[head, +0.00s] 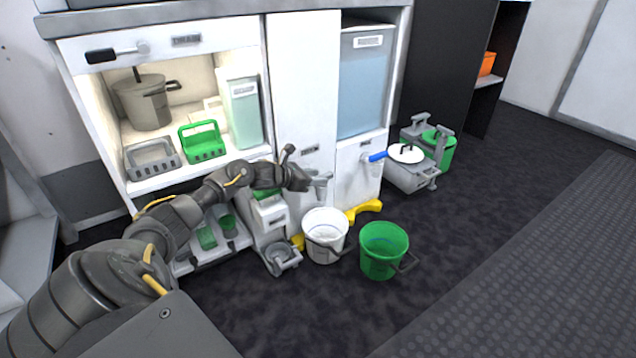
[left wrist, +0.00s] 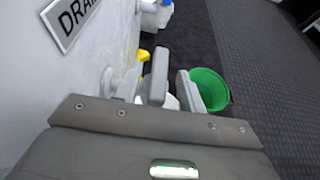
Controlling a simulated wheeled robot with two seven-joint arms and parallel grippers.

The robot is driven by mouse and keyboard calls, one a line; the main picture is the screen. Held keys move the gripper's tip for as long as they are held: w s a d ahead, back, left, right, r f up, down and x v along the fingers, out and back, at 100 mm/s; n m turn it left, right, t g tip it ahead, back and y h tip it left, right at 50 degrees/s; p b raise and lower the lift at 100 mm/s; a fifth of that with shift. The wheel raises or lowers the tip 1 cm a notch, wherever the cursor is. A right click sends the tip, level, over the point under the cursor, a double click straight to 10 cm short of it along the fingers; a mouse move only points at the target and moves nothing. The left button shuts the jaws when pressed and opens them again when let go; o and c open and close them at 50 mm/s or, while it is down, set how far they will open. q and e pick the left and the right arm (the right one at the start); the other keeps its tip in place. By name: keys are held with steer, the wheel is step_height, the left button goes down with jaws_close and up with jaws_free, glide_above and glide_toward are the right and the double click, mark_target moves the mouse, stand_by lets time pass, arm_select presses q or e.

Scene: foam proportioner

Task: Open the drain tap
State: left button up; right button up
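The drain tap (head: 321,190) is a small grey fitting with a downward spout on the white cabinet front, above the white bucket. My left gripper (head: 312,182) is right at it and covers part of it. In the left wrist view, the pale grey fingers of my left gripper (left wrist: 171,88) stand apart with a gap between them. A grey round tap base (left wrist: 109,84) sits on the panel just left of them, below the DRAIN label (left wrist: 72,17). I cannot tell whether the fingers touch the tap's handle. My right gripper is out of view.
A white bucket (head: 325,237) stands under the tap, with a green bucket (head: 384,250) to its right. A blue-handled tap (head: 376,157) is farther right on the cabinet. The dark floor at front right is clear.

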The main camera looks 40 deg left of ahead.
arm_select(q)
steer(key=shift+w+d+f, duration=0.2)
steer(key=shift+w, duration=0.35)
jaws_close()
steer(key=shift+s, duration=0.1)
